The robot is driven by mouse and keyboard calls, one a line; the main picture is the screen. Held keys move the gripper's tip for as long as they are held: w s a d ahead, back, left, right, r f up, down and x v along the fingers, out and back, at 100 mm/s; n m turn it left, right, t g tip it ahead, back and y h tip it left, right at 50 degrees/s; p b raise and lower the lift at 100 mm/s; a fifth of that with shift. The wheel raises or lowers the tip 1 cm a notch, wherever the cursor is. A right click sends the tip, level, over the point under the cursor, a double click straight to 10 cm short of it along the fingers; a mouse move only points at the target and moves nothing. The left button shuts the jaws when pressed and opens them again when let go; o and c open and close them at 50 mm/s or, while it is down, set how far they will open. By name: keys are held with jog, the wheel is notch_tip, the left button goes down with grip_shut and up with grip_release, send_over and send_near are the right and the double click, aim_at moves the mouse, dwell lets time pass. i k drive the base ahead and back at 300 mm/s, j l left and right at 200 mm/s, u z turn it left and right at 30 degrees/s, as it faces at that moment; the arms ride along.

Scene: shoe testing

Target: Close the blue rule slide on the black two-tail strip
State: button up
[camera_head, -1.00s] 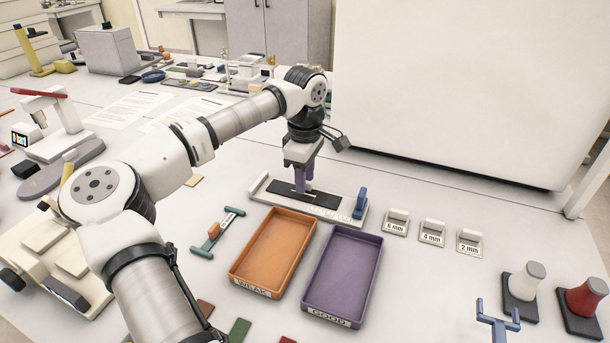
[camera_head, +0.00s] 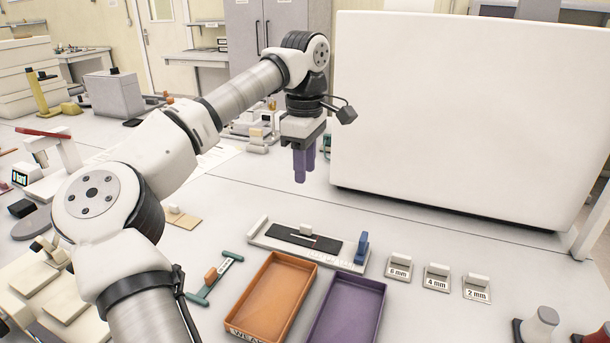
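The black strip (camera_head: 325,244) lies flat on a pale rule (camera_head: 290,258) with a raised stop at its left end. A small light block sits on the strip's back edge, and a thin light and reddish line crosses its middle. The two tails are too small to make out. The blue slide (camera_head: 361,249) stands upright at the rule's right end, with a small gap between it and the strip's right end. My gripper (camera_head: 304,181) points down above and behind the rule, clear of it. Its purple fingers hold nothing visible; their overlap hides how far apart they are.
An orange tray (camera_head: 236,325) and a purple tray (camera_head: 379,318) stand in front of the rule. Gauge blocks marked 6 mm (camera_head: 399,272), 4 mm (camera_head: 437,282) and 2 mm (camera_head: 477,294) lie to the right. A large white panel (camera_head: 460,110) rises behind. A green tool (camera_head: 216,278) lies left.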

aim_at(363, 246)
jog(key=k, duration=1)
